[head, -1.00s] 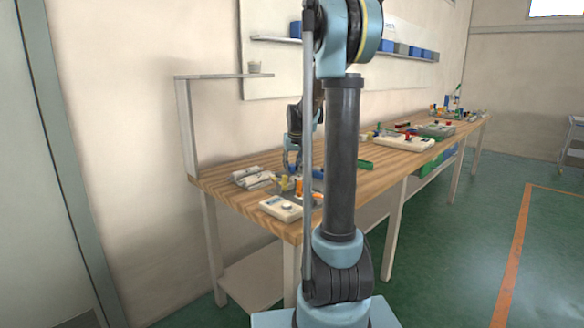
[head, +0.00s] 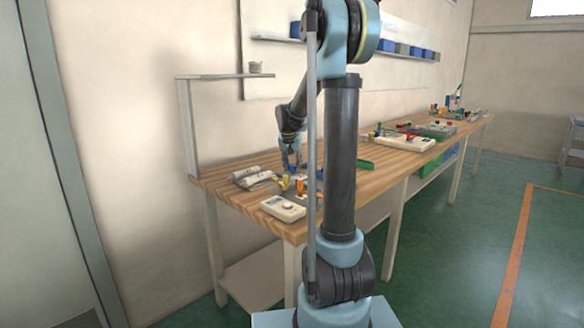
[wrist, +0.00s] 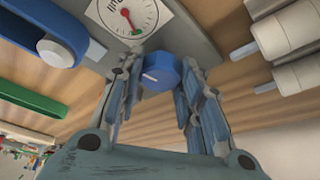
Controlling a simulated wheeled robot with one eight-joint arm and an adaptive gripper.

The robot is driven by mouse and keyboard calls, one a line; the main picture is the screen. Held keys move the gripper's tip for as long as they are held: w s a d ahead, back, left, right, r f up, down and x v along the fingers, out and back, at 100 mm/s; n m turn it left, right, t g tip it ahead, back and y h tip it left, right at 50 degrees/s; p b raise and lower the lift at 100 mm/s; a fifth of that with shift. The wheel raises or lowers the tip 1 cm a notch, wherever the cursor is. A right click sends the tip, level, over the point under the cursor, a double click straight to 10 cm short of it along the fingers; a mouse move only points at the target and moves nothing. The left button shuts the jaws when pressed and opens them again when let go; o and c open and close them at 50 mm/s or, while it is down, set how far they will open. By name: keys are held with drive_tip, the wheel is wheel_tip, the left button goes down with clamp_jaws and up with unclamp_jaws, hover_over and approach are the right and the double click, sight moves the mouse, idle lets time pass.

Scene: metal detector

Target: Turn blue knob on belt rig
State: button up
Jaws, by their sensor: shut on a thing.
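The blue knob (wrist: 158,73), with a white pointer line on its face, sits by the edge of a grey panel (wrist: 196,38) in the wrist view. My gripper (wrist: 160,70) has a finger on each side of the knob and is shut on it. A round white gauge (wrist: 128,14) with a red needle is on the panel just above the knob. In the head view my gripper (head: 291,166) is low over the near end of the wooden bench; the knob is too small to make out there.
A blue rounded part (wrist: 58,48) lies left of the knob, and grey cylinders (wrist: 287,33) lie to the right. A green strip (wrist: 30,106) is at lower left. In the head view, a white meter box (head: 283,208) sits at the bench's front edge.

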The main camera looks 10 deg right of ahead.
drive_tip(key=o, duration=1.1)
drive_tip(key=shift+c, duration=0.2)
drive_tip(key=v, duration=1.2)
drive_tip(key=shift+f, duration=0.1)
